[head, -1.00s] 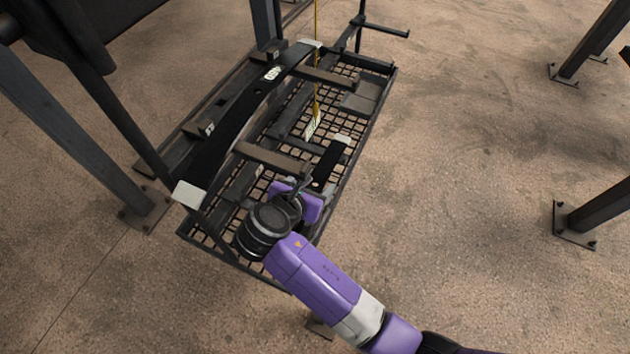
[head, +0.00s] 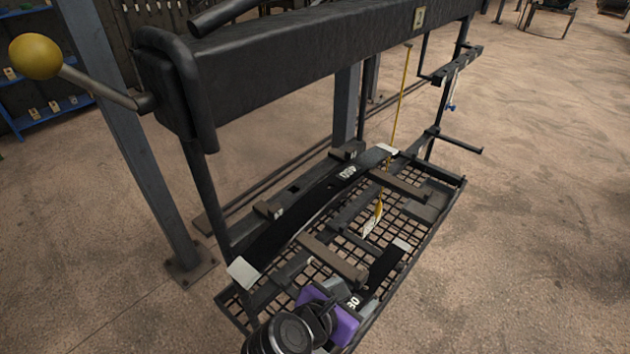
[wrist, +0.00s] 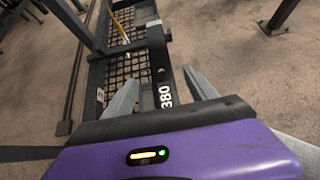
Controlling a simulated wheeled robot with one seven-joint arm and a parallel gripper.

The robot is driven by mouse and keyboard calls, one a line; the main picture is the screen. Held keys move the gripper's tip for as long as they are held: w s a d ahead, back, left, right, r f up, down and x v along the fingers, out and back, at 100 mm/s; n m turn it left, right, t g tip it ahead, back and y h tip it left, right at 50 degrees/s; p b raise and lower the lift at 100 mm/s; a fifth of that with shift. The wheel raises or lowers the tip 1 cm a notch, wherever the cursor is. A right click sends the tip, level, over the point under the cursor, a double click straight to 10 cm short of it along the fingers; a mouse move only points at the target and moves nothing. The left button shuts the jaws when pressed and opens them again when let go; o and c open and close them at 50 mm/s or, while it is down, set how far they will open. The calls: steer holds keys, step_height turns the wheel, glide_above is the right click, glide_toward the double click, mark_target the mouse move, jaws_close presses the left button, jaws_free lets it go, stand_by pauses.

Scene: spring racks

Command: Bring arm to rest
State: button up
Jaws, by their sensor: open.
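My gripper (head: 335,308), with its purple housing, is at the bottom of the head view, over the near end of the low mesh rack (head: 238,308). In the wrist view its two grey fingers (wrist: 161,92) stand wide apart. A short black spring bar marked 380 (wrist: 158,62) shows between and beyond them, lying on the rack. The head view also shows that bar (head: 385,266), its near end close to my gripper. I cannot tell the gap between fingers and bar. Most of my arm is out of the head view.
A long black spring bar marked 480 (head: 310,208) lies along the rack's left side. A black overhead beam (head: 330,50) and a yellow-knobbed lever (head: 36,56) stand above.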

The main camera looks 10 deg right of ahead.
steer(key=w+a+m+t+y, duration=0.1)
steer(key=a+m+t+y, duration=0.1)
steer(key=w+a+r+m+t+y, duration=0.1)
steer(key=a+m+t+y, duration=0.1)
steer(key=a+y, duration=0.1)
steer(key=w+a+m+t+y, duration=0.2)
steer(key=a+m, duration=0.1)
steer(key=shift+a+r+t+y+b, duration=0.2)
steer(key=shift+t+y+b, duration=0.1)
steer(key=shift+y+b, duration=0.1)
steer(key=s+d+m+b, duration=0.1)
steer(key=s+d+m, duration=0.3)
steer(key=s, duration=0.7)
steer(key=s+d+r+m+t+b, duration=0.1)
steer(key=s+d+m, duration=0.3)
steer(key=s+m, duration=0.4)
steer(key=s+d+m+y+b, duration=0.1)
steer(key=s+d+m+b, duration=0.2)
steer(key=s, duration=1.1)
steer(key=d+m, duration=0.1)
steer(key=m, duration=0.2)
steer(key=shift+s+d+r+t, duration=0.3)
steer(key=shift+s+t, duration=0.1)
